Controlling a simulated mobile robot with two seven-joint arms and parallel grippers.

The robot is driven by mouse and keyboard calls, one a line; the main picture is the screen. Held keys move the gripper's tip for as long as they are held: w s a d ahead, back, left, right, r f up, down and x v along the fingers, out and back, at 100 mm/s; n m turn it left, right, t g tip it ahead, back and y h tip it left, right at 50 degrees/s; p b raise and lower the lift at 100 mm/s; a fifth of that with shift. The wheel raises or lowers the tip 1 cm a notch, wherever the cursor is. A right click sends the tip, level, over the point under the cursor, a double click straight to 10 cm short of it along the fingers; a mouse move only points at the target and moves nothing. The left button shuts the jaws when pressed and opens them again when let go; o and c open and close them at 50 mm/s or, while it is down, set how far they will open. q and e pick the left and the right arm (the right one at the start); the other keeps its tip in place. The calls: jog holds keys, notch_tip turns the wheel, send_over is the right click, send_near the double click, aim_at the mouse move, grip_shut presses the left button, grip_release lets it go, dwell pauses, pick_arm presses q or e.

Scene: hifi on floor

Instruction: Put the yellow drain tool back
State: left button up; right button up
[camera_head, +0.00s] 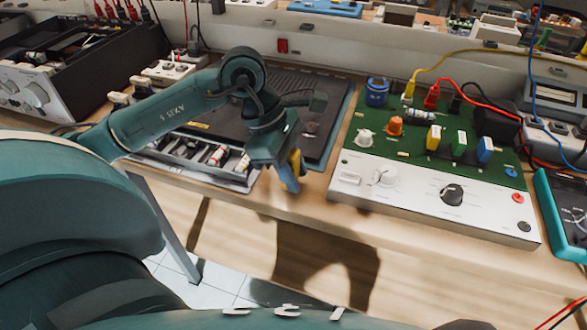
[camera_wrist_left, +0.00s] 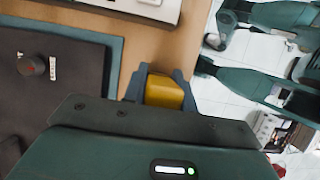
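My left gripper (camera_head: 289,176) hangs over the front edge of the workbench, between the component tray and the green board. In the left wrist view a yellow piece (camera_wrist_left: 163,92) sits between its two blue-grey fingers, which close on both its sides. The piece looks like the yellow drain tool, but only part of it shows. In the head view a little yellow (camera_head: 295,160) shows at the fingers. The held piece is apart from the bench top, as far as I can see. My right gripper is not seen.
A green board with a white front panel (camera_head: 420,203) stands right of the gripper, carrying knobs and coloured blocks. A dark mat (camera_head: 325,125) and a tray of small parts (camera_head: 240,181) lie to the left. A narrow strip of bare wood (camera_head: 312,190) lies between them.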

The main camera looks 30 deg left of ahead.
pick_arm(q)
jog(key=o, duration=0.4)
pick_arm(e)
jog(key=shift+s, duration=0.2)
pick_arm(q)
jog(key=shift+o, duration=0.2)
jog(key=shift+r+p, duration=0.3)
jog(key=shift+p, duration=0.1)
jog(key=v, duration=1.1)
jog(key=shift+a+r, duration=0.25)
jog(key=shift+r, duration=0.1)
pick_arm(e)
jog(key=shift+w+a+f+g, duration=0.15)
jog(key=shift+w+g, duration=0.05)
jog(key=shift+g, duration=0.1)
